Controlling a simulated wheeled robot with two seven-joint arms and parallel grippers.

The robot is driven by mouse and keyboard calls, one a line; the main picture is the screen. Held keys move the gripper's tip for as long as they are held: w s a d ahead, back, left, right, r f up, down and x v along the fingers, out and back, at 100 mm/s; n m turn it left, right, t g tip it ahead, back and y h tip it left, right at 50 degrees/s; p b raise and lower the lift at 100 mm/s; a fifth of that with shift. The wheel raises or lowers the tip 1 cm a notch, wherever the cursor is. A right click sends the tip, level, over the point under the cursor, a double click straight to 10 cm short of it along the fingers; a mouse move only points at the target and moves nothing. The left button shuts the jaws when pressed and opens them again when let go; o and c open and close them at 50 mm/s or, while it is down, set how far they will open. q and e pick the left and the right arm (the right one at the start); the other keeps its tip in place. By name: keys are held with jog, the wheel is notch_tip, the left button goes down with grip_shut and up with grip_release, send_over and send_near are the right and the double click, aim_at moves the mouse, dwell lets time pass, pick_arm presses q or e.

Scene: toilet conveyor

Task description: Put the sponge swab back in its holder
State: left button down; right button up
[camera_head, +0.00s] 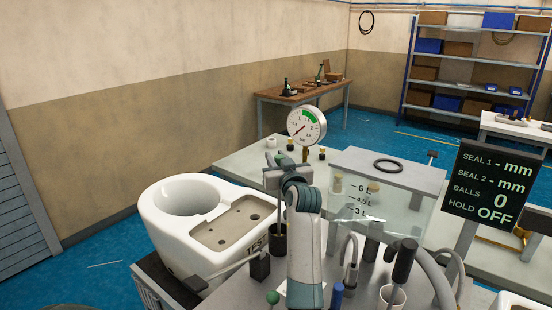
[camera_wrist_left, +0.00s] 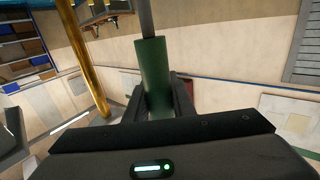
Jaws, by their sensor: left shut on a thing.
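My left gripper (camera_head: 279,172) is shut on the green handle of the sponge swab (camera_wrist_left: 153,75). In the left wrist view the handle stands between the two fingers (camera_wrist_left: 160,100), with a grey rod running from it to the top edge. In the head view the swab's thin rod (camera_head: 278,208) points down from the gripper, roughly upright. Below it is a black cup-like holder (camera_head: 278,241); the rod's lower end meets its opening in the picture. The sponge end is hidden, and I cannot tell how deep it sits. My right gripper is not in view.
A white toilet (camera_head: 180,230) stands left of the holder. A pressure gauge (camera_head: 306,127) on a brass post rises behind the gripper. A clear tank (camera_head: 375,205), a white cup (camera_head: 392,298) with a black-handled tool (camera_head: 403,262), and a display sign (camera_head: 492,188) are to the right.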

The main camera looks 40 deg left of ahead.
pick_arm(q)
jog(key=shift+s+f, duration=0.1)
jog(key=shift+f, duration=0.2)
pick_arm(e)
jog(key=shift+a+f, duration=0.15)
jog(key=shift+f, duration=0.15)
pick_arm(q)
jog(key=c, duration=1.4)
grip_release()
jog(key=shift+f, duration=0.1)
jog(key=shift+c, duration=0.2)
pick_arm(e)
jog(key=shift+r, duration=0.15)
